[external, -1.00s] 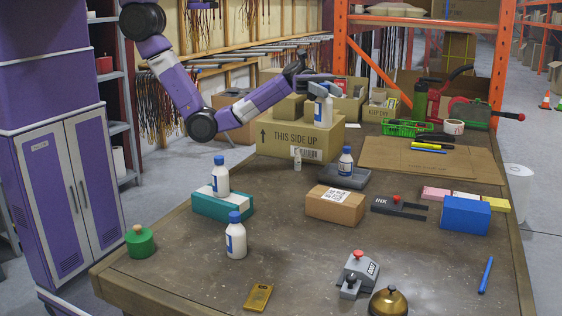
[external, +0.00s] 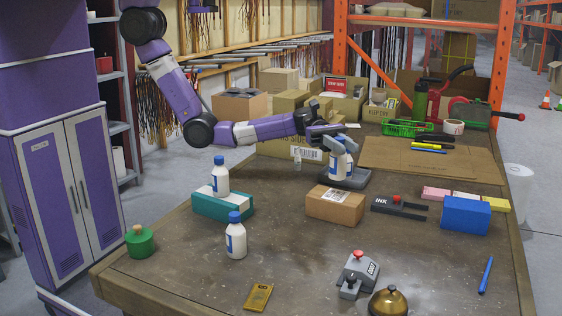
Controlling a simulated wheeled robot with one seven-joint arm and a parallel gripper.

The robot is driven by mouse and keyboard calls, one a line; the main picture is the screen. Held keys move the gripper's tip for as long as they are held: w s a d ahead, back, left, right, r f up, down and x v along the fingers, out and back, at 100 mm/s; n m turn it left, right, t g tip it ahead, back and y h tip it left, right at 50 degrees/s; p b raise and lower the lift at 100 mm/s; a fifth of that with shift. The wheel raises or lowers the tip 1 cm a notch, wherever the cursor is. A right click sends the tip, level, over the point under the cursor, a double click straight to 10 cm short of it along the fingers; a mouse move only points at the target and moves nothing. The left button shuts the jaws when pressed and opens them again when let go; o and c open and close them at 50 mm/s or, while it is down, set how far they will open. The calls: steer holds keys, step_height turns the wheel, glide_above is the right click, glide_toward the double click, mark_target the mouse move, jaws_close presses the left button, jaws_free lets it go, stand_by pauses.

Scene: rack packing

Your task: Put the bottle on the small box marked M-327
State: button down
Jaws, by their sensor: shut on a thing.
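My gripper (external: 338,140) is shut on a white bottle (external: 337,164) with a blue label, upright in front of the grey tray-like base (external: 357,182). Another white bottle on that base is mostly hidden behind the held one; whether they touch I cannot tell. A small brown box (external: 322,205) with a white label is in front, below the held bottle and apart from it. A teal box (external: 207,207) on the left carries a blue-capped bottle (external: 220,178). Another blue-capped bottle (external: 236,238) stands on the table. I cannot read M-327 on any box.
A blue box (external: 465,216) and a black-and-grey ink pad (external: 398,208) lie to the right.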

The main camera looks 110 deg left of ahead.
mark_target(343, 164)
steer(key=shift+f, duration=2.55)
steer(key=shift+f+b, duration=0.1)
steer(key=shift+b, duration=0.2)
steer(key=c, duration=1.2)
jaws_free()
steer(key=shift+a, duration=0.1)
steer(key=v, duration=1.2)
steer(key=shift+b, duration=0.35)
